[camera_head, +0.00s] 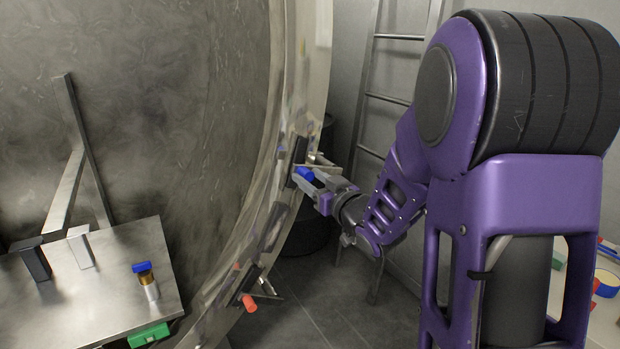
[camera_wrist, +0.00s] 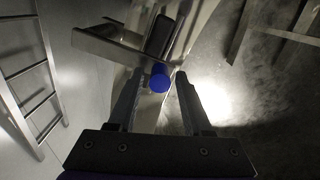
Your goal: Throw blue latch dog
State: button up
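The blue latch dog (camera_head: 305,174) sits on the rim of the large round chamber door, with its blue end beside my gripper. In the wrist view its round blue knob (camera_wrist: 159,79) lies between the two fingers, near their tips, with a metal bar and dark block behind it. My gripper (camera_head: 312,180) reaches it from the right; the fingers (camera_wrist: 156,84) stand apart with gaps on both sides of the knob. Contact with the knob is not visible.
A second latch dog with an orange-red knob (camera_head: 249,303) is lower on the rim. A ladder (camera_head: 385,100) leans behind my arm. A dark bin (camera_head: 308,228) stands beyond the rim.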

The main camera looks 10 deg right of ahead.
grip_shut()
dwell(1.2)
